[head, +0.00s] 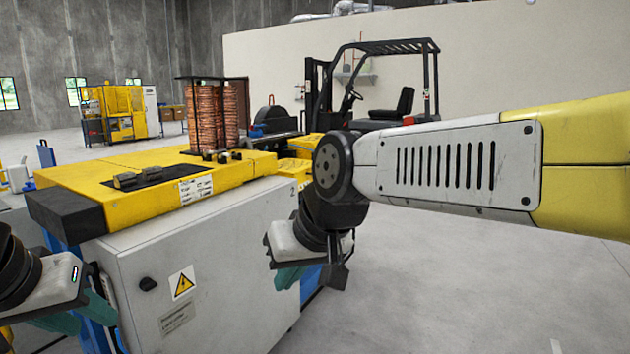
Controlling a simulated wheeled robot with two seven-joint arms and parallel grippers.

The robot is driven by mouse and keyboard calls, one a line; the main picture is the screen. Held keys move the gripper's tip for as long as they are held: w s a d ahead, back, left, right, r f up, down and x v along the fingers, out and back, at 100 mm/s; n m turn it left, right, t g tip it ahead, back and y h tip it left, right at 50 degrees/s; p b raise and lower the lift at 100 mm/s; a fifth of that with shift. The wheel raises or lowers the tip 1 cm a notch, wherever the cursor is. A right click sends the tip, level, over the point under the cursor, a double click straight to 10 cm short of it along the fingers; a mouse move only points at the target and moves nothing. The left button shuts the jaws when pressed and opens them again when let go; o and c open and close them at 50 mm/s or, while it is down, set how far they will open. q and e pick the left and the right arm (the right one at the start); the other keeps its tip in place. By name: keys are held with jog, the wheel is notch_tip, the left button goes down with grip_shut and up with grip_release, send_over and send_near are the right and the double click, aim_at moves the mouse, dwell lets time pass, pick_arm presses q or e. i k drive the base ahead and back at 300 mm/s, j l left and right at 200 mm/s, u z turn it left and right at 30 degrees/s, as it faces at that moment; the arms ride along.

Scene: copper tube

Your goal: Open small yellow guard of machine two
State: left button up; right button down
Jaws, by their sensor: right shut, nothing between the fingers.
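Machine two (200,285) is a grey cabinet with a yellow top (150,178) and a "2" near its right corner. Smaller yellow parts (294,170) show at the far right end of the top, partly behind my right arm. I cannot tell which of them is the small guard, or whether it is open. My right gripper (300,277) is shut and empty, hanging beside the right end of the cabinet, below the top. My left gripper (82,315) is low at the left, in front of the cabinet; its fingertips are partly hidden, and its opening is unclear.
Dark clamps (140,177) sit on the yellow top. Copper coils (230,115) in a dark frame stand behind it. A forklift (380,90) is parked at the back. Another yellow machine (115,110) stands far left. The floor (450,290) at right is clear.

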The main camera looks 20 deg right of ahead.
aim_at(301, 171)
jog(key=z, duration=0.75)
jog(key=i+l, duration=0.1)
jog(key=i, duration=0.5)
jog(key=i+l, duration=0.15)
jog(key=i, duration=0.5)
jog(key=i+l+u, duration=0.1)
jog(key=i, duration=0.5)
jog(key=i+l, duration=0.2)
jog(key=i, duration=0.45)
jog(key=i+l, duration=0.15)
jog(key=i, duration=0.45)
